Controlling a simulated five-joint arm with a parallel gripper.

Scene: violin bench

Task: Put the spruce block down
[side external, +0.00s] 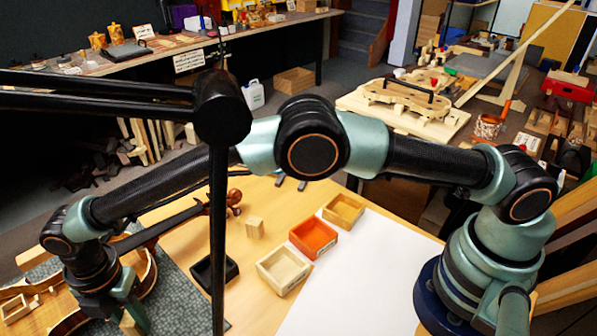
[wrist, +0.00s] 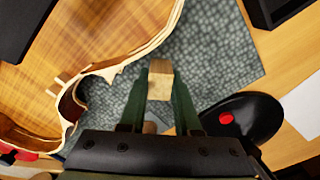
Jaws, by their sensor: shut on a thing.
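My gripper (wrist: 160,88) is shut on a small pale wooden block, the spruce block (wrist: 160,80), held between the two green fingers in the wrist view. In the side external view my gripper (side external: 130,306) points down at the lower left, and the block (side external: 128,323) shows partly between the fingers. The block is over the grey mat (wrist: 215,45), beside the open violin body (wrist: 85,40). I cannot tell whether the block touches the mat.
Black tray (side external: 202,276), pale tray (side external: 285,284), orange tray (side external: 313,250) and tan tray (side external: 343,220) stand on the bench. Another pale block (side external: 254,228) stands near them. A violin neck (side external: 170,222) lies behind my gripper. A black disc (wrist: 240,125) is close on the right in the wrist view.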

